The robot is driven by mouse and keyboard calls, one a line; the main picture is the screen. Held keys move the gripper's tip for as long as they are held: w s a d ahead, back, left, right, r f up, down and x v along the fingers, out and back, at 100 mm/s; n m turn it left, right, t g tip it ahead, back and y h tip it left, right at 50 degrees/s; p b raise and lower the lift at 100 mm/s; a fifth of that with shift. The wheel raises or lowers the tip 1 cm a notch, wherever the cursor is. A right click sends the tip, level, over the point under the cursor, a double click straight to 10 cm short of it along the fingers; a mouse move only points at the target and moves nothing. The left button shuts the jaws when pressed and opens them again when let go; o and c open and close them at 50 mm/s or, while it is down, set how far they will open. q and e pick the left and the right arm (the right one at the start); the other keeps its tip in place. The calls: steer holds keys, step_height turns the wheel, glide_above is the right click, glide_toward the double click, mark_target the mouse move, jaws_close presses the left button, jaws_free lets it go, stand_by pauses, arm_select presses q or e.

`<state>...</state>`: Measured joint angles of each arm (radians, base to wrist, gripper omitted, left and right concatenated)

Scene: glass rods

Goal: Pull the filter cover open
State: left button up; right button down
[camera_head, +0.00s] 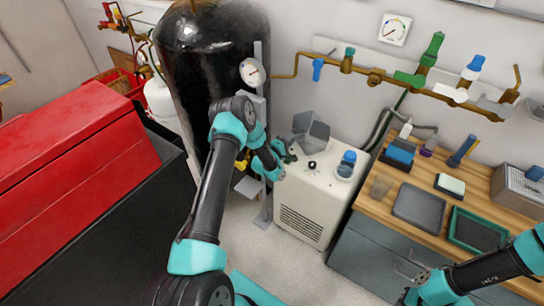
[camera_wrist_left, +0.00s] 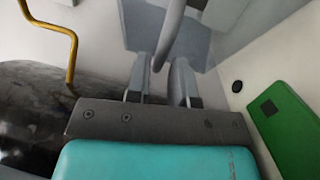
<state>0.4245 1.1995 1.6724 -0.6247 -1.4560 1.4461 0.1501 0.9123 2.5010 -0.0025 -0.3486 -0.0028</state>
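The filter cover (camera_head: 313,131) is a grey, see-through box-like piece on top of the white cabinet (camera_head: 312,201), its grey face tilted. In the left wrist view, the grey cover (camera_wrist_left: 216,24) fills the top, with a rounded grey bar (camera_wrist_left: 171,32), its handle, in front. My left gripper (camera_head: 286,152) is at the cover's left side.
A large black tank (camera_head: 205,70) is at the left. Brass pipes (camera_head: 376,78) run along the wall. A wooden bench (camera_head: 385,209) with trays is at the right.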

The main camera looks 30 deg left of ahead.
arm_select(q)
steer(key=v, duration=1.4)
steer(key=shift+s, duration=0.25)
